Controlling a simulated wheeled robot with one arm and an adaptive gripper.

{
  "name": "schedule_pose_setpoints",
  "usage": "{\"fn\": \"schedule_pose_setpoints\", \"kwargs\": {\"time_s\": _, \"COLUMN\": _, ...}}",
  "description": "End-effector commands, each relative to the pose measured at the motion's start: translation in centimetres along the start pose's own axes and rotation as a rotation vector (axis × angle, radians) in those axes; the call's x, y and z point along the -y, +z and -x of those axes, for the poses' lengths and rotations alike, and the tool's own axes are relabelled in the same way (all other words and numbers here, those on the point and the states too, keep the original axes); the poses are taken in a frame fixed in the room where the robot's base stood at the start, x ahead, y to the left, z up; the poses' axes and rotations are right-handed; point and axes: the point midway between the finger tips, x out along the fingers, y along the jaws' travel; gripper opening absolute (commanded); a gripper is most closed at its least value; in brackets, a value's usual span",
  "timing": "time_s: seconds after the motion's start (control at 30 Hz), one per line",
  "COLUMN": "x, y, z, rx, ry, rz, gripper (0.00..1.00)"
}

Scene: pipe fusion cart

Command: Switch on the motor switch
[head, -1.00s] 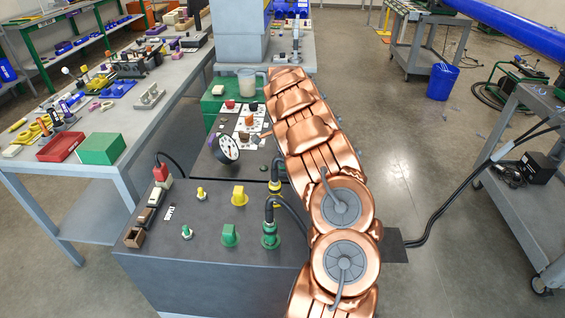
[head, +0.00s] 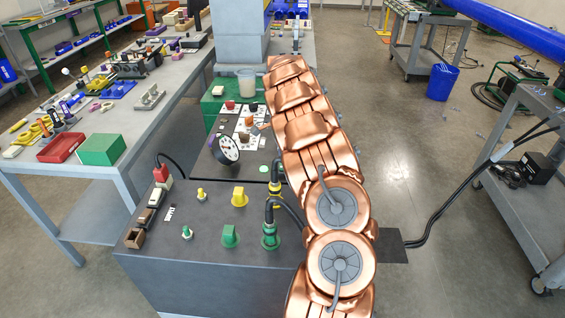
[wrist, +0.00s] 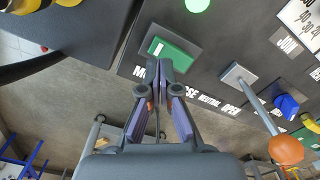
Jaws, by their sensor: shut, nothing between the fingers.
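In the wrist view, the motor switch (wrist: 179,53) is a green rocker with a white mark, set in a grey frame on the dark panel. White lettering beside it is partly covered; only its first letters, "MO", show. My gripper (wrist: 160,68) is shut and empty. Its fingertips overlap the lower left part of the switch in the picture; I cannot tell whether they touch it. Which half of the rocker is pressed in is not clear. In the head view my copper arm hides the switch and I cannot make out the gripper.
A lever with an orange knob (wrist: 286,150) stands right of the switch, by "NEUTRAL" and "OPEN" lettering. A blue switch (wrist: 288,105) sits farther right and a round green button (wrist: 197,5) above. In the head view a dial gauge (head: 228,149) stands left of my arm.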

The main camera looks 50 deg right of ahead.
Motion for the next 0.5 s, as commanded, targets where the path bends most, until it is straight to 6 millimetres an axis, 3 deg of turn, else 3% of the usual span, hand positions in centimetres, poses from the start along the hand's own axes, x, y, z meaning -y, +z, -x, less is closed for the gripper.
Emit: {"fn": "schedule_pose_setpoints", "kwargs": {"time_s": 0.5, "x": 0.0, "y": 0.0, "z": 3.1, "rx": 0.001, "ry": 0.001, "rz": 0.0, "gripper": 0.0}}
